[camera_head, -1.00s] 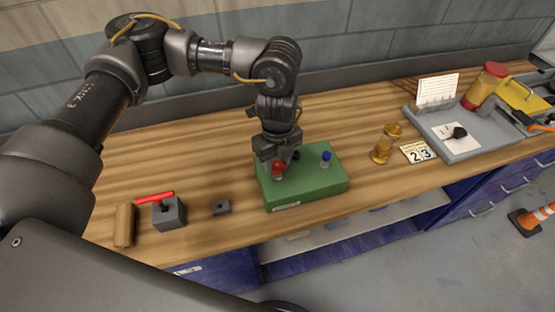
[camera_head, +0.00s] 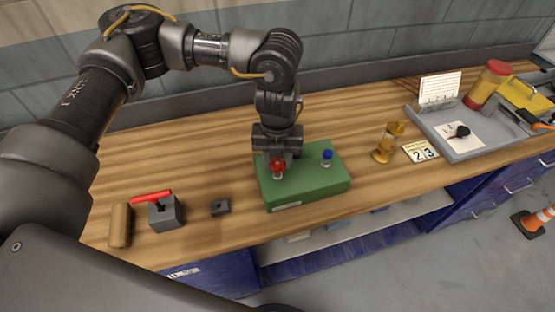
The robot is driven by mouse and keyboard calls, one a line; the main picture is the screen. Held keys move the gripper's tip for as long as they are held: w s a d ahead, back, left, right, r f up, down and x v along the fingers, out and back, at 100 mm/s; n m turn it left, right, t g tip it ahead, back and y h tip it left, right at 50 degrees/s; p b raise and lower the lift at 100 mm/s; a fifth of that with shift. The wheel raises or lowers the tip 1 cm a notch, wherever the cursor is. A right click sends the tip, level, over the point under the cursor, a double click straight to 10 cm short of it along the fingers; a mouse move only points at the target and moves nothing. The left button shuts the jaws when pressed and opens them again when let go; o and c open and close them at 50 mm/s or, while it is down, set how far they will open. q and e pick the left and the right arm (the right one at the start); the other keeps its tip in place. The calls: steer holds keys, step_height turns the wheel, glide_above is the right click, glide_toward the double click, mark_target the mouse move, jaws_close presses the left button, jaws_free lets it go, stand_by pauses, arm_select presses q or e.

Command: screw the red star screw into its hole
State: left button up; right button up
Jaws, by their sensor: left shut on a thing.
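The red star screw (camera_head: 278,166) stands upright at the left part of the green block (camera_head: 310,189), its red head showing in front of my gripper. My left gripper (camera_head: 278,157) points down over the block and is shut on the red star screw. The fingers and the screw's hole are mostly hidden, so I cannot tell how deep the screw sits. A blue-headed screw (camera_head: 327,155) stands on the block to the right, apart from the gripper. My right gripper is not in view.
To the left on the wooden table (camera_head: 235,238) are a small dark block (camera_head: 220,208), a grey block (camera_head: 165,217) with a red handle, and a brown cylinder (camera_head: 120,226). To the right are an amber hourglass-like object (camera_head: 388,143), a number card (camera_head: 420,151) and a grey tray (camera_head: 462,151).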

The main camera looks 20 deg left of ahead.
arm_select(q)
steer(key=shift+m, duration=1.2)
steer(key=shift+f+m+b, duration=0.15)
steer(key=shift+m+b, duration=0.6)
steer(key=shift+m, duration=0.35)
steer(key=o, duration=1.1)
step_height(320, 180, up, 6)
steer(key=p, duration=0.5)
steer(key=shift+r, duration=0.2)
